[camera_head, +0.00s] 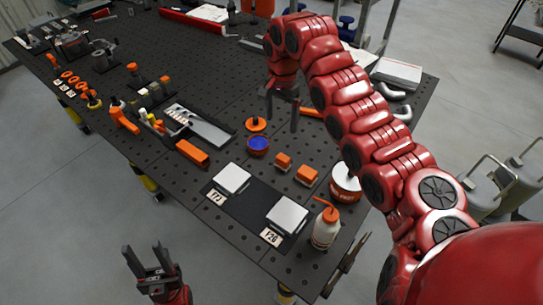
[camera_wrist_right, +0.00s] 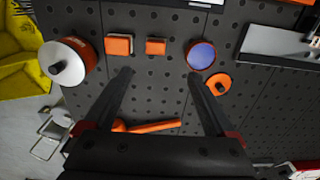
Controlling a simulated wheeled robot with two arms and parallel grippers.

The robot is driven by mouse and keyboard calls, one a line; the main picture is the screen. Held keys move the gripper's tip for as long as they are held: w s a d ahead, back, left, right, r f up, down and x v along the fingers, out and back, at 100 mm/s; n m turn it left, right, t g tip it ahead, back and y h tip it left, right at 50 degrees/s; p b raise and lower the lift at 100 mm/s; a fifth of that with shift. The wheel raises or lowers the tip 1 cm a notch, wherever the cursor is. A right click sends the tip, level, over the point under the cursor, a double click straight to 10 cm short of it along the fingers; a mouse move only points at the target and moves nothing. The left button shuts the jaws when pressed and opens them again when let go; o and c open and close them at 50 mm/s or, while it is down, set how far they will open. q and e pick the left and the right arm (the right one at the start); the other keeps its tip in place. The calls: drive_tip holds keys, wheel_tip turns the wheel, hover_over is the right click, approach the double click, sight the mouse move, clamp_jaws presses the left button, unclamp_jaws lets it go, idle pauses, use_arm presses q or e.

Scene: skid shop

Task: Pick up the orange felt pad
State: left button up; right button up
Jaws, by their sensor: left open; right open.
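Two small orange blocks lie side by side on the perforated black table: one (camera_head: 283,161) (camera_wrist_right: 155,46) and a second (camera_head: 306,175) (camera_wrist_right: 118,46) nearer the white can. A flat orange disc with a dark centre (camera_head: 256,125) (camera_wrist_right: 218,84) lies beside a blue-topped orange cup (camera_head: 258,145) (camera_wrist_right: 201,56). I cannot tell for sure which of these is the felt pad. My right gripper (camera_head: 281,119) (camera_wrist_right: 160,73) is open and empty above the table, behind the blocks in the head view. My left gripper (camera_head: 142,255) is open and empty, off the table's front edge.
A white-and-red can (camera_head: 346,184) (camera_wrist_right: 68,62), a squeeze bottle (camera_head: 325,229) and two grey-white plates on a dark mat (camera_head: 252,212) stand near the front right. An orange-handled tool (camera_wrist_right: 147,127) lies under my right gripper. A grey tray (camera_head: 204,127) and tools fill the left.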

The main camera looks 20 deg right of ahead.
drive_tip(key=p, duration=0.2)
hover_over(283, 158)
drive_tip(key=f, duration=1.1)
drive_tip(key=shift+w+a+f, duration=0.25)
drive_tip(key=shift+a, duration=0.15)
drive_tip(key=shift+s+d+f+p, duration=0.1)
drive_tip(key=shift+d+f+p, duration=0.05)
drive_tip(key=shift+f+p, duration=0.3)
drive_tip(key=f, duration=0.1)
drive_tip(key=f+p, duration=0.2)
drive_tip(key=f, duration=0.1)
drive_tip(key=shift+s+d, duration=0.1)
drive_tip(key=shift+d, duration=0.15)
drive_tip(key=shift+f, duration=0.4)
clamp_jaws()
